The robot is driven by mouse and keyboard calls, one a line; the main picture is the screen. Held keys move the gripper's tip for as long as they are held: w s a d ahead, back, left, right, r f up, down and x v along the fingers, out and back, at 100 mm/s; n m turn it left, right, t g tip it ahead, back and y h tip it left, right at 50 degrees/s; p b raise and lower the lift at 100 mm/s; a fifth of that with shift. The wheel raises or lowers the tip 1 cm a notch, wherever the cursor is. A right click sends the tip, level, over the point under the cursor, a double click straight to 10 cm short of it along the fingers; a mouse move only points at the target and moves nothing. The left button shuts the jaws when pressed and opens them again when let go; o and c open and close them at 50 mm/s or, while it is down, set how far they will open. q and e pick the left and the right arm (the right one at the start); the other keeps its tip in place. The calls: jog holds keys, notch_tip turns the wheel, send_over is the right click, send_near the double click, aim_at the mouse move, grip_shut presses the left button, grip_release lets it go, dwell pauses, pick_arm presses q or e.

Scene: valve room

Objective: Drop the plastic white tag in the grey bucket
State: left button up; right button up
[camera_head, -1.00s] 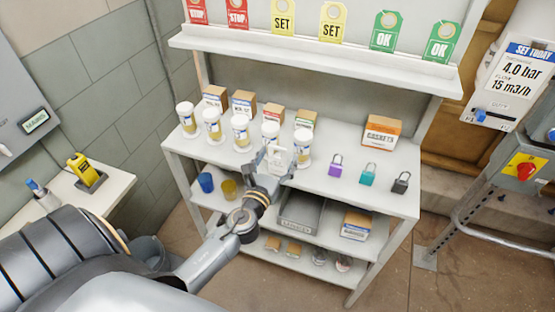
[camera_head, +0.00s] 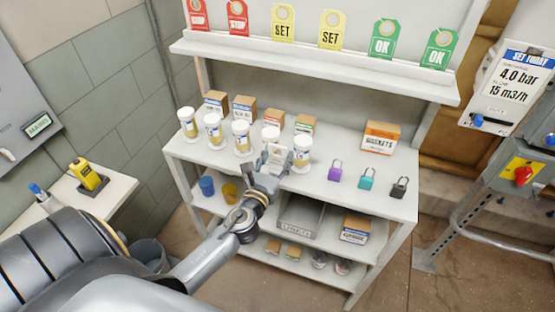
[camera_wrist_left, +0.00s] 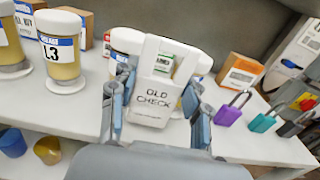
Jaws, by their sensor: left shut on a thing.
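My left gripper (camera_head: 277,160) is shut on the white plastic tag (camera_wrist_left: 152,92), held in front of the jars at the upper shelf's front edge. In the left wrist view the tag stands upright between the fingers and reads "OLD CHECK". In the head view the tag is small and hard to tell from the jars behind it. A grey bucket (camera_head: 150,252) stands low at the left, partly hidden by my left arm. My right gripper is not in view.
White-lidded jars (camera_head: 213,130) stand in a row behind the gripper. Padlocks (camera_head: 367,178) and a gaskets box (camera_head: 381,138) are to the right. A grey bin (camera_head: 300,218) and blue and yellow cups (camera_head: 206,186) sit on the shelf below. A side table (camera_head: 110,190) is at the left.

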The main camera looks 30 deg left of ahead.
pick_arm(q)
jog(key=s+d+r, duration=0.7)
jog(key=s+r, duration=0.3)
jog(key=s, duration=0.2)
jog(key=shift+d+r, duration=0.2)
jog(key=shift+r, duration=0.1)
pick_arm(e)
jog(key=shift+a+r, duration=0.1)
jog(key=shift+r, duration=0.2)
